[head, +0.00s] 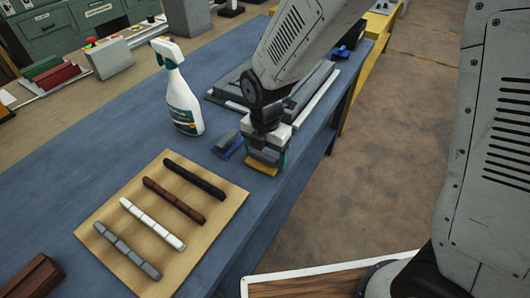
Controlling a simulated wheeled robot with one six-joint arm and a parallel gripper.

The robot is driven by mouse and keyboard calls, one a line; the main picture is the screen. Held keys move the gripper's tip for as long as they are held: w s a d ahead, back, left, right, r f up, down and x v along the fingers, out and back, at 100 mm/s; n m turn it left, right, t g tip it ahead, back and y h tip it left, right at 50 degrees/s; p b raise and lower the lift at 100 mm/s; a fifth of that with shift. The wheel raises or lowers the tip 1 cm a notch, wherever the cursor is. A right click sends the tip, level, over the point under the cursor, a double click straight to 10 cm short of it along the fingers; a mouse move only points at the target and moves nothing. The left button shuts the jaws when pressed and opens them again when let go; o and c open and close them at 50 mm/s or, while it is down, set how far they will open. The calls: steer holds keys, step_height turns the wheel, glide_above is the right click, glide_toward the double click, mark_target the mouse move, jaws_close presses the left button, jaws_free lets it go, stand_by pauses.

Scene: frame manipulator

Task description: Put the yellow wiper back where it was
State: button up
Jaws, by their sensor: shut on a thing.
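The yellow wiper (262,168) is at the lower end of my gripper (266,152), above or on the blue table near its right edge. My gripper is shut on the wiper, and its fingers hide much of it. I cannot tell whether the wiper touches the table. A blue wiper (228,147) with a grey top lies on the table just left of the gripper.
A white spray bottle (182,105) stands left of the gripper. A tan board (112,198) with several coloured bars lies in front. A grey framed plate (232,88) lies behind the gripper.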

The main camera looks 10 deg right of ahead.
mark_target(266, 153)
steer(key=shift+f, duration=0.15)
steer(key=o, duration=0.9)
step_height(266, 153, up, 12)
steer(key=s+d+r+m, duration=0.3)
steer(key=s+d+m, duration=0.3)
steer(key=m, duration=0.3)
steer(key=s+d+r+m, duration=0.3)
steer(key=s+d+m, duration=0.4)
steer(key=m, duration=0.3)
steer(key=s+d+r+m+t, duration=0.1)
steer(key=s+d+r+m, duration=0.2)
steer(key=s+d+m, duration=0.4)
steer(key=shift+d+r+m, duration=0.15)
steer(key=shift+r+m, duration=0.05)
steer(key=shift+m, duration=0.4)
steer(key=shift+d+r+m, duration=0.15)
steer(key=shift+r+m, duration=0.05)
steer(key=shift+m, duration=0.4)
